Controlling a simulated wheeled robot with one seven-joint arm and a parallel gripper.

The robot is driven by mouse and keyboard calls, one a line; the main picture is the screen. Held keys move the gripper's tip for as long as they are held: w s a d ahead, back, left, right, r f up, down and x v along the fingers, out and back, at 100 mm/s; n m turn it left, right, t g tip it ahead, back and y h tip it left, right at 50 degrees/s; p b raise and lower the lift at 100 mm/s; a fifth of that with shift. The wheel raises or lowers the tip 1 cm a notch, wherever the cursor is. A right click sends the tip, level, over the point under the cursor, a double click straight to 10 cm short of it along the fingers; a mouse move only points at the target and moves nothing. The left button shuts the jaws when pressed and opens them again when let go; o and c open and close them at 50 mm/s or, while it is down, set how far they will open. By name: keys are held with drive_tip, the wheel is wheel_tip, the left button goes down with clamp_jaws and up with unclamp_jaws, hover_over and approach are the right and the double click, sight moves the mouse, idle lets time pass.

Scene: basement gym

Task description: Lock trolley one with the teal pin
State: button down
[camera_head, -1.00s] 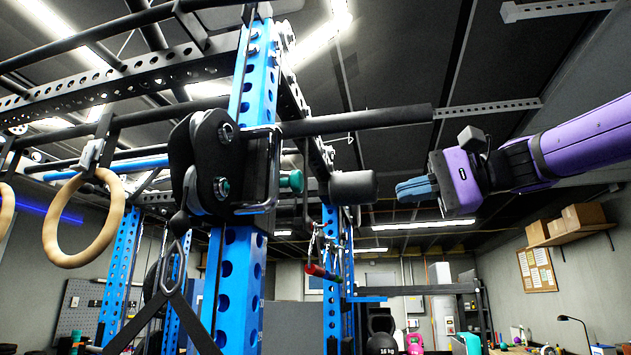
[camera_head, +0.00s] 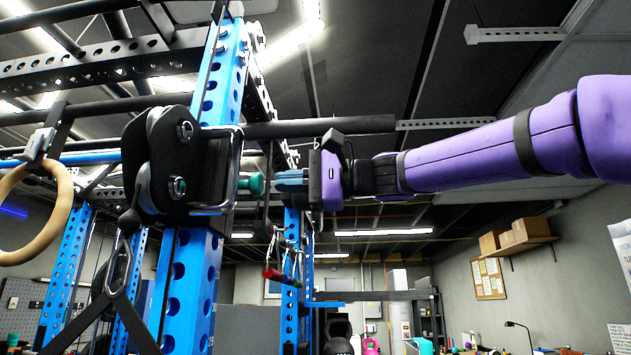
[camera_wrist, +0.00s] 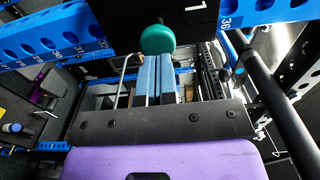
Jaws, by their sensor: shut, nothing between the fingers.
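Trolley one (camera_head: 172,165) is a black bracket with rollers on the blue upright (camera_head: 187,285). Its black plate (camera_wrist: 185,14) shows a white "1" in the wrist view. The knob also shows in the wrist view (camera_wrist: 157,38). My gripper (camera_head: 280,180) is level with the knob, just to its right, with its blue fingers pointing at it. The fingers (camera_wrist: 157,58) are shut and empty. A small gap seems to separate them from the knob.
A black bar (camera_head: 320,127) runs just above my gripper. A dark strap with a carabiner (camera_head: 120,268) hangs below the trolley. Red-handled gear (camera_head: 280,276) hangs below my gripper. A wooden ring (camera_head: 40,245) hangs at left. The space right of the knob, below my arm, is open.

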sight(262, 184)
drive_tip(key=shift+a, duration=1.1)
drive_tip(key=shift+a, duration=0.1)
drive_tip(key=shift+w+a, duration=0.15)
drive_tip(key=shift+a, duration=0.95)
